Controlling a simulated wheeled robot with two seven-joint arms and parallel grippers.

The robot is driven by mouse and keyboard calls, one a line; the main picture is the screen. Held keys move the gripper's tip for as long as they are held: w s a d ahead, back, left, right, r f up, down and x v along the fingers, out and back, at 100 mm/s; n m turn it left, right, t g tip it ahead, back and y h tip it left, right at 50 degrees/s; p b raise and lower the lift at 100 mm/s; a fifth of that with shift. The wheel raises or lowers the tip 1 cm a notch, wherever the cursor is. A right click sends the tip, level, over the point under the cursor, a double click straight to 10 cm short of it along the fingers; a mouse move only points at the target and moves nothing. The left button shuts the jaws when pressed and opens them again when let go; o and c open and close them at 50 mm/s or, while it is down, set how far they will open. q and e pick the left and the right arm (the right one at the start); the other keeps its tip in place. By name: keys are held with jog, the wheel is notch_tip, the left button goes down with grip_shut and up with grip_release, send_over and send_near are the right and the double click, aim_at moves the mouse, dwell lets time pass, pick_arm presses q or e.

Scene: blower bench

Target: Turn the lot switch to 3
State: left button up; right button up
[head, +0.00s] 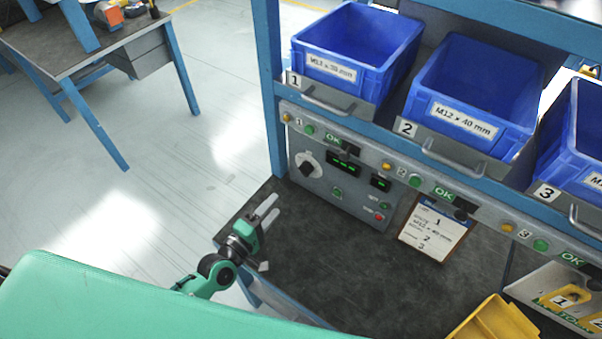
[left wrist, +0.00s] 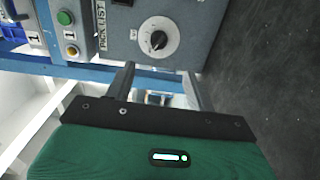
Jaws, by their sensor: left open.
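The lot switch (head: 307,165) is a black rotary knob on a round white dial, at the upper left of the grey control panel (head: 343,205). The switch also shows in the left wrist view (left wrist: 158,39), ahead of the fingers. The numbers around the dial are too small to read, so I cannot tell its setting. My left gripper (head: 270,210) is open and empty, in front of the panel's left side, below and left of the switch. In the left wrist view its two fingers (left wrist: 159,74) stand apart, with the knob beyond them and not between them.
Blue bins (head: 349,45) stand on the shelf above the panel. A blue post (head: 268,90) rises left of the switch. A clipboard (head: 435,228) leans right of the panel. A yellow bin (head: 495,322) is at the lower right. The dark bench top (head: 340,270) is clear in the middle.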

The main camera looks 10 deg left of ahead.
aim_at(302, 173)
pick_arm(q)
jog(key=p+x, duration=0.2)
jog(key=x, duration=1)
jog(key=shift+a+r+p, duration=0.1)
jog(key=shift+a+p, duration=0.05)
jog(key=shift+p, duration=0.2)
jog(key=shift+x, duration=0.95)
jog(key=c, duration=1)
